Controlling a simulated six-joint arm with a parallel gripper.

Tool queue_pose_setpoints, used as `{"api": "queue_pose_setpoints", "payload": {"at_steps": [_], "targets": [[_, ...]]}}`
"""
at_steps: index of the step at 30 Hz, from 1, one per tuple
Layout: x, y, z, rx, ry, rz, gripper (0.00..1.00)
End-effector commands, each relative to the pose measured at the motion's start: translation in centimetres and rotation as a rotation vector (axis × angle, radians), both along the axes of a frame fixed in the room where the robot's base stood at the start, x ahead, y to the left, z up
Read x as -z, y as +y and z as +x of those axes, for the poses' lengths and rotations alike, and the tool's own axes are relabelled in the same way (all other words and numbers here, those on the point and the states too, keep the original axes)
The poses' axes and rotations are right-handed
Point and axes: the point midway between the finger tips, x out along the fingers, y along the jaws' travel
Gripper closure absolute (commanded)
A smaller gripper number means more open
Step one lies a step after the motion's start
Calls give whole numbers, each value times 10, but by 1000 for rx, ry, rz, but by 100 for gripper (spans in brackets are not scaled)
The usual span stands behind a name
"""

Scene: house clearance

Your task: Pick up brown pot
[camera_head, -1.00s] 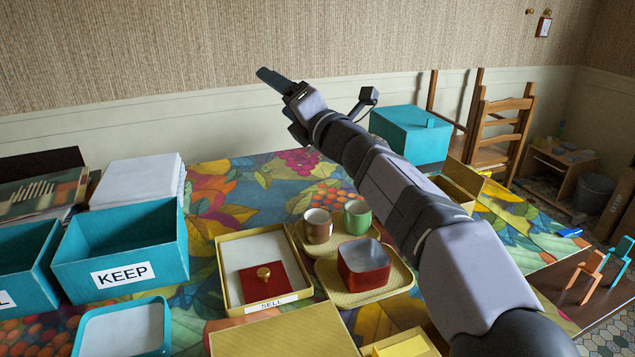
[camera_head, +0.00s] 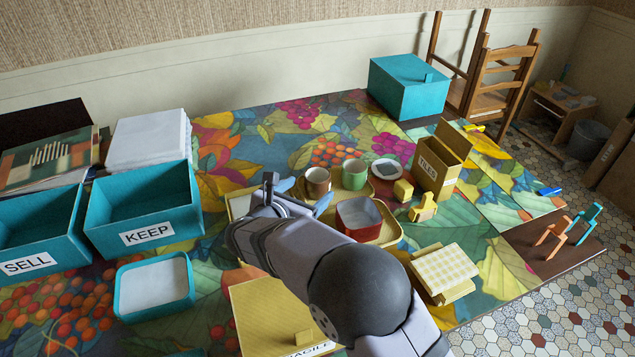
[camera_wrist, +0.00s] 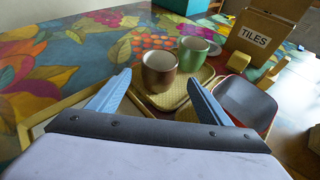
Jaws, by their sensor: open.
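The brown pot (camera_head: 317,179) is a small brown cup-like vessel with a pale inside, upright on a yellow woven tray (camera_head: 392,231). In the wrist view the brown pot (camera_wrist: 159,74) stands just beyond my fingertips, centred between them. My gripper (camera_head: 298,191) is open and empty, just short of the pot on its near left side. In the wrist view both blue fingers of my gripper (camera_wrist: 160,80) are spread wide and point at the pot. The pot's lower part is partly hidden by my gripper in the head view.
A green mug (camera_head: 354,173) stands close to the pot's right. A TILES box (camera_head: 437,166) stands farther right. Teal KEEP (camera_head: 146,215) and SELL (camera_head: 38,247) bins are at left. Patterned cloth behind the pot is clear.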

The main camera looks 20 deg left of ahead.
Motion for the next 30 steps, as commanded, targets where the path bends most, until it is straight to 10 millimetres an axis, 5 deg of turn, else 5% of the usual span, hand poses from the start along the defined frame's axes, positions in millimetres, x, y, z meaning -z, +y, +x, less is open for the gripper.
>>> {"api": "queue_pose_setpoints", "payload": {"at_steps": [21, 30], "targets": [[15, 1, 23, -17, -12, -54, 28], [31, 1, 54, -15, -11, -54, 28]]}}
